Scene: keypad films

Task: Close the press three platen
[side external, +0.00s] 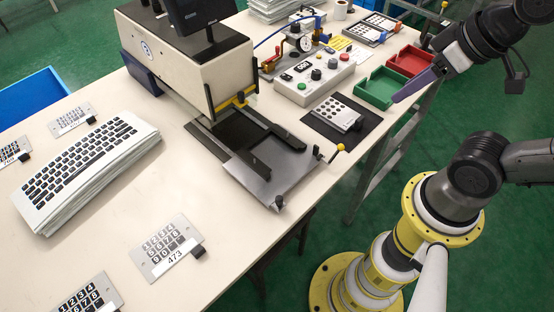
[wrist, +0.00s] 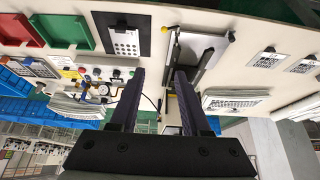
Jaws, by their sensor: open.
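A large beige and black press (side external: 185,62) stands on the table, with no readable number on it. A flat grey platen (side external: 280,178) sits out in front of the press body on dark rails, with black knobs at its front corners. A yellow-tipped handle (side external: 339,148) sticks out from its right corner. The platen (wrist: 218,48) is also at the top right of the wrist view, partly behind a finger, with the yellow tip (wrist: 165,29). My gripper (wrist: 160,72) is open and empty; in the side view it (side external: 400,96) is right of the platen, apart from it.
A button box (side external: 315,78) and a black mat (side external: 318,128) with a keypad card lie right of the press. Green (side external: 365,98) and red (side external: 412,60) trays sit at the table edge. A keypad-film stack (side external: 90,165) and several cards lie on the left. The front table is mostly clear.

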